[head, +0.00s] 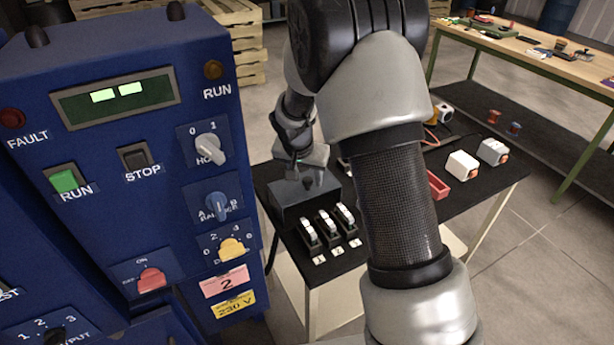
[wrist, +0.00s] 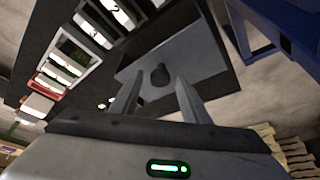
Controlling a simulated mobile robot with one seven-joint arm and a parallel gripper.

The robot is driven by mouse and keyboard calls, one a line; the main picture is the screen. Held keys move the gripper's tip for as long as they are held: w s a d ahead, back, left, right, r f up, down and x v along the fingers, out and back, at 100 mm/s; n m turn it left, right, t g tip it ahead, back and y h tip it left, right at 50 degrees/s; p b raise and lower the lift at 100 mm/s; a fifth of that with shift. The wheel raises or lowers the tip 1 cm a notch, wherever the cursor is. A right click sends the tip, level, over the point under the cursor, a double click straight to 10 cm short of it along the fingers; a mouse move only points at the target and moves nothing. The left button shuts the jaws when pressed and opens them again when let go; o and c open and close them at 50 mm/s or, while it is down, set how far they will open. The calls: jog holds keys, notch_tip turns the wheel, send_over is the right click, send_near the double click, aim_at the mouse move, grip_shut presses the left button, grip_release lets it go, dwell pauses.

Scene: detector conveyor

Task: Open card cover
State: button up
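The card cover looks like the grey plate (wrist: 205,52) with a round black knob (wrist: 160,74) on the dark box; in the head view the box (head: 292,204) stands on the black-topped table. My gripper (wrist: 156,92) is open and empty, its two fingers pointing at the plate, one on each side of the knob in the wrist picture. I cannot tell whether the fingertips touch it. In the head view my gripper (head: 303,172) is just above the box, and my arm hides part of the table.
Several white-topped modules in black holders (head: 327,228) stand in front of the box, with number labels. The blue control cabinet (head: 120,170) rises close on the left. White blocks (head: 462,165) and a red tray (head: 437,184) lie right. A wooden workbench (head: 540,50) stands behind.

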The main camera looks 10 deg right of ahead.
jog(key=shift+r, duration=0.1)
jog(key=v, duration=1.7)
jog(key=shift+p, duration=0.3)
jog(key=shift+s+r, duration=0.1)
jog(key=shift+r, duration=0.05)
jog(key=s+d+r+n+y+p, duration=0.1)
jog(key=s+d+r+p, duration=0.1)
jog(key=s+r, duration=0.45)
jog(key=s+d+r+n+p, duration=0.1)
jog(key=s+d+r+p, duration=0.2)
jog(key=s+r, duration=0.35)
jog(key=s+r+n+t+y+p, duration=0.1)
jog(key=s+r+n+p, duration=0.1)
jog(key=s, duration=1.1)
jog(key=shift+d+n+t+p, duration=0.3)
jog(key=shift+n, duration=0.4)
